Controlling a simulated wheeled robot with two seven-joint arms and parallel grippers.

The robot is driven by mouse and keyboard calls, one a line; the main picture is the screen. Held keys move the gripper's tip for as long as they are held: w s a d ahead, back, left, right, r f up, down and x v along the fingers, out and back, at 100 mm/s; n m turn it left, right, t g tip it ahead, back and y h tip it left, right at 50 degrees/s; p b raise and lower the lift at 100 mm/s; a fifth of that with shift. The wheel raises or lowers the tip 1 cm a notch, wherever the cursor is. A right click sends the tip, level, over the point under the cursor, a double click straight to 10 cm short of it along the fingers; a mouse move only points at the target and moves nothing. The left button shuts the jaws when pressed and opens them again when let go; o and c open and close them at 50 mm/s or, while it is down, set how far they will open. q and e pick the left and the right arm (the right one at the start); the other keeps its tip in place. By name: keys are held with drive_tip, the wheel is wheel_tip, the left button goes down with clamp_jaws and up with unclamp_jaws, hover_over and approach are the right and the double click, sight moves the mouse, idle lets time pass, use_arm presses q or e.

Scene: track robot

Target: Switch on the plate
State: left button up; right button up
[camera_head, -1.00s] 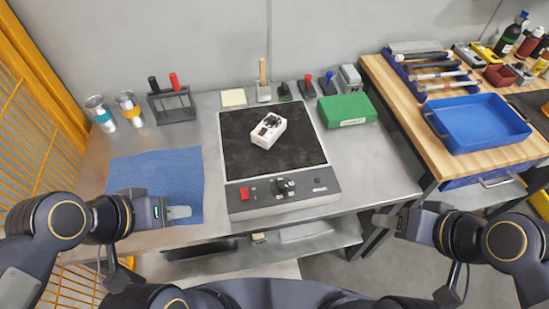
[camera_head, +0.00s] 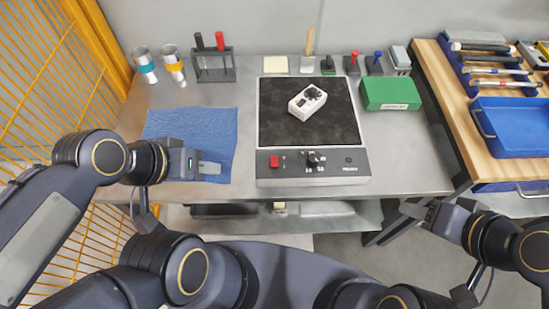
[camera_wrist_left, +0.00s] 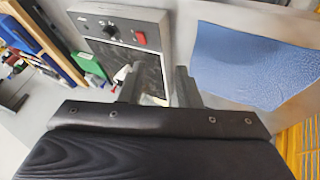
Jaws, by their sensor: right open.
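A white device (camera_head: 307,102) with dark parts lies on the black top. My left gripper (camera_head: 212,168) is over the blue cloth, left of the red switch and apart from it. In the left wrist view its fingers (camera_wrist_left: 158,88) are spread and empty. My right gripper (camera_head: 410,210) is open, in front of the bench's right part.
A blue cloth (camera_head: 205,125) lies left of the plate. A green box (camera_head: 391,93) stands right of the plate. A wooden bench at right holds a blue tray (camera_head: 515,130).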

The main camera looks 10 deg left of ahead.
use_arm(q)
drive_tip(key=shift+w+r+m+g, duration=0.15)
drive_tip(key=shift+w+m+g, duration=0.15)
drive_tip(key=shift+m, duration=0.6)
drive_tip(key=c, duration=0.5)
drive_tip(key=w+m, duration=0.1)
drive_tip(key=m, duration=0.2)
drive_tip(key=w+m+g, duration=0.1)
drive_tip(key=m, duration=0.2)
drive_tip(key=w+d+r+m+g+y, duration=0.1)
drive_tip(key=m, duration=0.1)
drive_tip(key=shift+w+m, duration=0.3)
drive_tip(key=shift+m, duration=0.1)
clamp_jaws()
drive_tip(key=w+d+m+g+y, duration=0.1)
drive_tip(key=w+d+m, duration=0.4)
drive_tip(key=m, duration=0.7)
drive_tip(key=w+d+m+g+y+b, duration=0.1)
drive_tip(key=w+d+m+g, duration=0.2)
drive_tip(key=m, duration=0.9)
drive_tip(key=shift+w+d+f, duration=0.3)
drive_tip(key=shift+w+d, duration=0.55)
drive_tip(key=shift+w, duration=0.55)
